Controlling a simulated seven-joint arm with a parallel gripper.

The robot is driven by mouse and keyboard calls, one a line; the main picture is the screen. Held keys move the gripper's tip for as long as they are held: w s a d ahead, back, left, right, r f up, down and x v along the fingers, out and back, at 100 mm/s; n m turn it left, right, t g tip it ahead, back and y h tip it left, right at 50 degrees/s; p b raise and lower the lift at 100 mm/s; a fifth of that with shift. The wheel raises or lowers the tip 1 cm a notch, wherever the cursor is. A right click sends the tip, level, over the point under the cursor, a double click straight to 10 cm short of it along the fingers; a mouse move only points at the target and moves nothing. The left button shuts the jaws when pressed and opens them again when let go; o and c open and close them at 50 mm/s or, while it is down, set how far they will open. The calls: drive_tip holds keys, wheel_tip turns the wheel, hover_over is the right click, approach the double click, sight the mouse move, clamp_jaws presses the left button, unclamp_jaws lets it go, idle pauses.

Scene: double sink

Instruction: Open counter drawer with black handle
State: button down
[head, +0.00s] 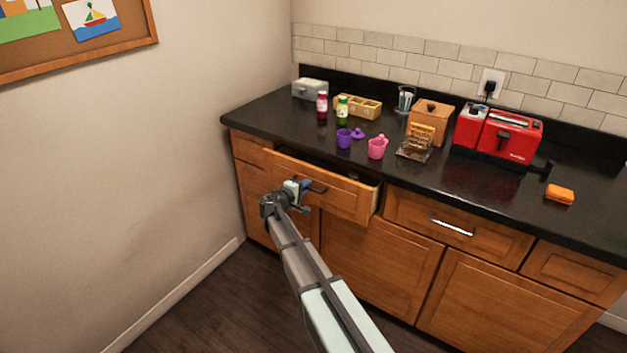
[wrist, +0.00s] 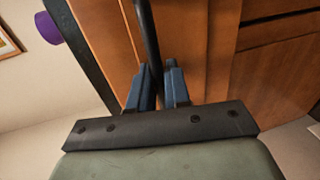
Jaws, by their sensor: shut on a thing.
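The counter drawer (head: 345,192) stands partly pulled out from the cabinet under the black countertop, with a dark gap showing behind its front. Its black handle (head: 316,188) is on the drawer front. My gripper (head: 304,187) is at this handle. In the wrist view my gripper (wrist: 160,88) has its two blue fingers on either side of the black handle (wrist: 149,40), shut on it. The inside of the drawer is mostly hidden.
A closed drawer with a silver handle (head: 452,226) is to the right. The counter holds a purple cup (head: 343,138), a pink cup (head: 377,148), bottles, a wooden box (head: 429,122) and a red toaster (head: 510,137). The wall is at left; the floor in front is clear.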

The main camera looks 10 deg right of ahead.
drive_tip(key=f+v, duration=0.2)
drive_tip(key=v, duration=0.8)
drive_tip(key=f+v, duration=0.2)
drive_tip(key=v, duration=0.9)
drive_tip(key=shift+s+a+f, duration=0.2)
drive_tip(key=shift+s+a, duration=0.1)
drive_tip(key=c, duration=1.3)
unclamp_jaws()
drive_tip(key=v, duration=1.3)
drive_tip(key=shift+s+a, duration=0.3)
